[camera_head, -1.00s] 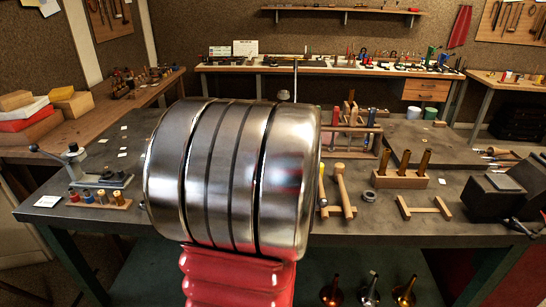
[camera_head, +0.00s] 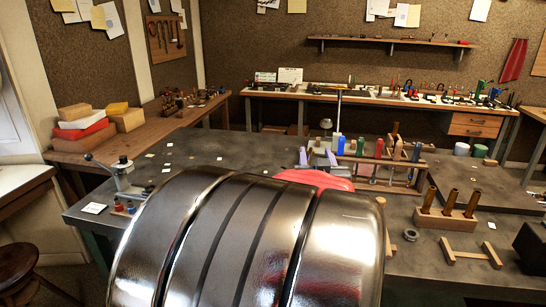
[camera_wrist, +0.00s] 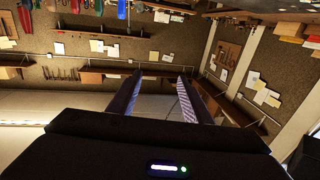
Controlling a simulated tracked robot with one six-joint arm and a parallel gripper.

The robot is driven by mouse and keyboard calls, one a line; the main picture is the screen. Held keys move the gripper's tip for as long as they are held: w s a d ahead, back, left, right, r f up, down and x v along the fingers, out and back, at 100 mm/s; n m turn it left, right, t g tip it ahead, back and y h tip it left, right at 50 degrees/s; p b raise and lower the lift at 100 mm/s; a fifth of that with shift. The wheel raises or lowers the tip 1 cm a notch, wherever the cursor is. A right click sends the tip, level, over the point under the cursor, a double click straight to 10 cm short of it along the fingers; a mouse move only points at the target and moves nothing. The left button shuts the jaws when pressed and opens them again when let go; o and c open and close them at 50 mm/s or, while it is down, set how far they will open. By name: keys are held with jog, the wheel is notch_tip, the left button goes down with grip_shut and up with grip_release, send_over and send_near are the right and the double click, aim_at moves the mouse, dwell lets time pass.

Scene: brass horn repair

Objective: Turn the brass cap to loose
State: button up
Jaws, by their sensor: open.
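I cannot pick out the brass cap in either view; my own large silver arm link hides much of the near bench in the head view. My gripper (camera_head: 317,157) shows as two purple fingers just beyond my red arm part, over the middle of the dark bench. In the wrist view my gripper (camera_wrist: 160,79) is open, its fingers well apart with nothing between them. That view is upside down and looks toward the walls and shelves.
The dark bench (camera_head: 235,150) holds a lever clamp (camera_head: 123,178) at left, a tool rack (camera_head: 372,165) behind my arm, brass tubes in a wooden block (camera_head: 446,216), a grey ring (camera_head: 411,236) and a wooden cradle (camera_head: 472,255) at right. The bench's back left is mostly clear.

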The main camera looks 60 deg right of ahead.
jog(key=w+a+f+m+h, duration=0.1)
jog(key=w+f+m, duration=0.1)
jog(key=w, duration=0.9)
jog(key=w+a+f+m+h, duration=0.1)
jog(key=w+f+m, duration=0.15)
jog(key=w, duration=0.85)
jog(key=s+a+f+m+g+y, duration=0.2)
jog(key=s+a+m+g+y, duration=0.1)
jog(key=s+g, duration=0.5)
jog(key=s+a+f+m+g+y, duration=0.3)
jog(key=s+a+m+g, duration=0.3)
jog(key=g, duration=0.6)
jog(key=s, duration=0.2)
jog(key=shift+s+f, duration=0.3)
jog(key=shift+f, duration=0.05)
jog(key=shift+s+d, duration=0.1)
jog(key=shift+d, duration=0.1)
